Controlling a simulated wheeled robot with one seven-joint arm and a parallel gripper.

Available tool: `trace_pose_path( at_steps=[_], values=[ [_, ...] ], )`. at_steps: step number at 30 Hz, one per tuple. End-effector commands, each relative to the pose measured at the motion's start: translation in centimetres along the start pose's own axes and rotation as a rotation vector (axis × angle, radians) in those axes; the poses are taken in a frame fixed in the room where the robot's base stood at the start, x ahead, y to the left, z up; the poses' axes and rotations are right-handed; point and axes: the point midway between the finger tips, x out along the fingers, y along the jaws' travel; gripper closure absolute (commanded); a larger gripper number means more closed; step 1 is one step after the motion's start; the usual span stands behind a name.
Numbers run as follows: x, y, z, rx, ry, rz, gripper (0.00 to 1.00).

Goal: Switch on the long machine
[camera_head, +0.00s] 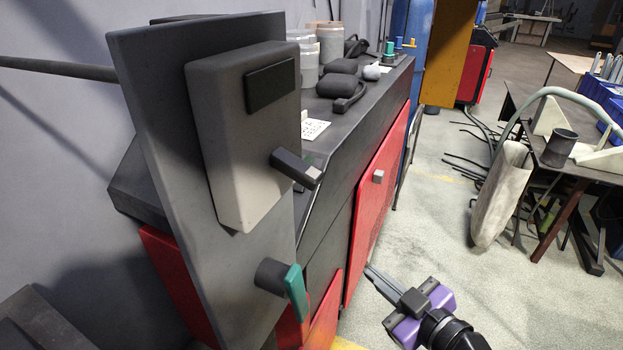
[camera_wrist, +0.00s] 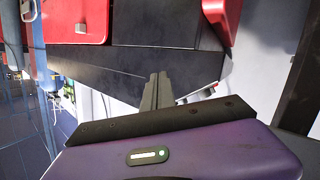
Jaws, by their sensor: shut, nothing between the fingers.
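The long machine (camera_head: 345,140) has a dark top and red doors and runs along the wall. At its near end stands an upright grey panel (camera_head: 160,130). On this panel is a light grey box (camera_head: 228,170) with a dark lever (camera_head: 295,167) sticking out, its tip pale. Lower on the panel is a dark round knob with a teal handle (camera_head: 296,290). My purple gripper (camera_head: 372,272) is right of the teal handle, in front of the red door, apart from both controls. Its fingers are together and empty, also in the wrist view (camera_wrist: 158,85).
Jars (camera_head: 330,42) and dark tools (camera_head: 340,85) lie on the machine top. A red door (camera_head: 380,175) with a small pale handle faces the aisle. A table (camera_head: 570,150) with a hose and a pale sack (camera_head: 500,195) stands at right. Open floor lies between.

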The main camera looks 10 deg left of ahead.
Motion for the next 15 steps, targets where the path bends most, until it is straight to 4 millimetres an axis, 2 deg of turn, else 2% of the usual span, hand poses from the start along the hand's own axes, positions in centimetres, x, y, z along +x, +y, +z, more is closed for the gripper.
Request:
trace_pose_path(
  at_steps=[1, 6, 12, 15],
  values=[
    [0.9, 0.9, -2.1, -0.046, 0.030, -0.029, 1.00],
    [2.9, 2.6, -8.5, -0.214, 0.121, -0.142, 1.00],
    [3.4, 3.9, -15.4, -0.413, 0.224, -0.254, 1.00],
    [3.2, 4.2, -17.7, -0.487, 0.261, -0.291, 1.00]
  ],
)
